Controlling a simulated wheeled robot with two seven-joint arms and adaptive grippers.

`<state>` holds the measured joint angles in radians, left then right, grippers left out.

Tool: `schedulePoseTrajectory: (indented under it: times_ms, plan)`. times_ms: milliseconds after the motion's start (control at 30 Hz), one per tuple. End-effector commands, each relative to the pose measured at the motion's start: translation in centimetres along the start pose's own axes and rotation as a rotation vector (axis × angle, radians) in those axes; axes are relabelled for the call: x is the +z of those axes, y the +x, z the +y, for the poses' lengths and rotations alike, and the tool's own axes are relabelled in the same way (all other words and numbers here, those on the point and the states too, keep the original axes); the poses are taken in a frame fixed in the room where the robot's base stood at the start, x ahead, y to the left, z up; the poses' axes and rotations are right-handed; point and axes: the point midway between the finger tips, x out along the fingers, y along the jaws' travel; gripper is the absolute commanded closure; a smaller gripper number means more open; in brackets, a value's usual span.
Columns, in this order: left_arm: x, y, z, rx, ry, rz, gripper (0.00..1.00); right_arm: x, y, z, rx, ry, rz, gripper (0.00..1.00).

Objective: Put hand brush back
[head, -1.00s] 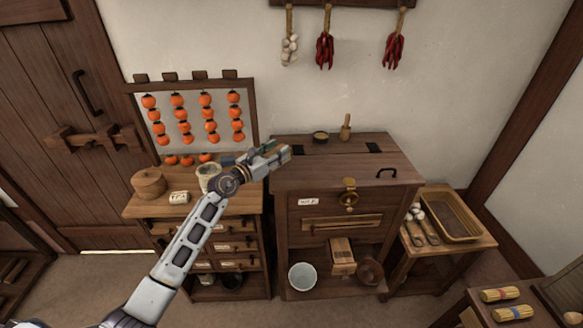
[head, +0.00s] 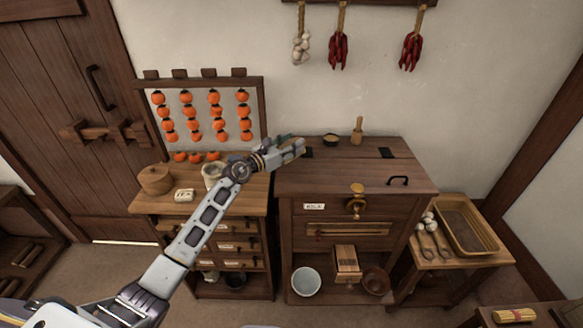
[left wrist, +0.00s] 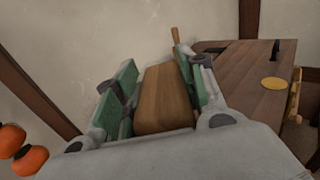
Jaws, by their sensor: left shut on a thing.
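No bristles show, and the held piece is mostly hidden in the head view. The quern cabinet's top also shows at the right of the left wrist view (left wrist: 240,72). My right gripper is not in view.
A small dark bowl (head: 331,139) and a wooden pestle-like tool (head: 357,131) stand at the cabinet's back. A lidded pot (head: 155,180) and a pale jar (head: 212,177) stand on the drawer cabinet (head: 150,205). A side table with scoops and a tray (head: 468,244) is at right.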

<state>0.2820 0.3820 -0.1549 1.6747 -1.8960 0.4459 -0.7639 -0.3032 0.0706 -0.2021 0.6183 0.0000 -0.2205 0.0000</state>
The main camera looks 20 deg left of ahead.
Motion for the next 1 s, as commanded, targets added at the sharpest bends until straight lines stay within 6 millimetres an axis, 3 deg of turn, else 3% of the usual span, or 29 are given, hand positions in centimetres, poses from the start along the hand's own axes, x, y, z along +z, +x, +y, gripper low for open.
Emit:
schedulePoseTrajectory:
  times_ms: [300,767,1000]
  plan:
    - [-4.0,0.0,0.0,0.0,-0.003,-0.001,0.93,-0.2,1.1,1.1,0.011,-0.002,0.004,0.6]
    - [-4.6,0.0,0.0,0.0,0.0,-0.001,0.93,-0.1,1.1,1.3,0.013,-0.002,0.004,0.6]
    - [-6.3,0.0,0.0,0.001,-0.004,0.0,0.93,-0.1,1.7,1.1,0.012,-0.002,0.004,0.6]
